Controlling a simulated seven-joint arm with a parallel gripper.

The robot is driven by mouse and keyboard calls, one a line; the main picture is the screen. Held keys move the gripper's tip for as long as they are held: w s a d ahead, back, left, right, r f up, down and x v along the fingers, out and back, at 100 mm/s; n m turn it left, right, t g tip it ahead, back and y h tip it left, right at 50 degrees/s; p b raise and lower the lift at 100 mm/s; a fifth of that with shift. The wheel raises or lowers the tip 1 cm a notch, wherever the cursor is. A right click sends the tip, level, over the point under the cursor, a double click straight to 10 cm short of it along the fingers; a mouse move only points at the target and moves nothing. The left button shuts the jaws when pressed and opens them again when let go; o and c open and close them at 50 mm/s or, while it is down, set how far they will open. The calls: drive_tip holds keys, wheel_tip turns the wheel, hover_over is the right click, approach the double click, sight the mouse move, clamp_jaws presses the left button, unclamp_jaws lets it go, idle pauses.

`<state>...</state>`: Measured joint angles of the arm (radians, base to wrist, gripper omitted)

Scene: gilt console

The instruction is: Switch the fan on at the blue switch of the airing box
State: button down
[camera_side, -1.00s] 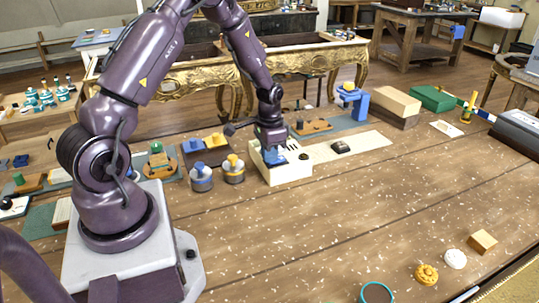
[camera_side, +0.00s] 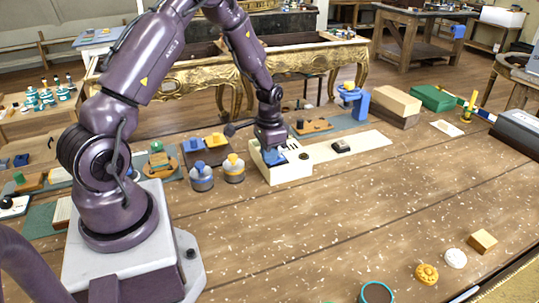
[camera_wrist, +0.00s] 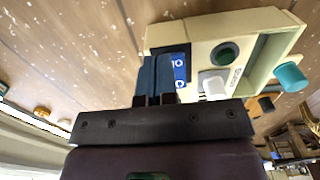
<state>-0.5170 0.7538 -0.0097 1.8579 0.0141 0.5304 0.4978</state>
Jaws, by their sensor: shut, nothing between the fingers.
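The airing box (camera_side: 290,173) is a cream box on the wooden table, in front of the arm. Its cream top also shows in the wrist view (camera_wrist: 255,22). The blue switch (camera_wrist: 180,68) with white markings sits at the left end of the box there. My gripper (camera_side: 271,157) points down over the left part of the box. In the wrist view its dark blue fingers (camera_wrist: 155,62) are together, empty, right beside the switch and partly covering it. I cannot tell whether they touch it. How the switch is tilted is not clear.
Two grey pots with yellow and blue tops (camera_side: 233,172) stand left of the box.

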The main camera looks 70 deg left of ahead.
drive_tip(key=shift+r, duration=0.45)
wheel_tip(320, 180, up, 14)
drive_tip(key=s, duration=0.2)
drive_tip(key=shift+s, duration=0.4)
drive_tip(key=shift+f, duration=0.1)
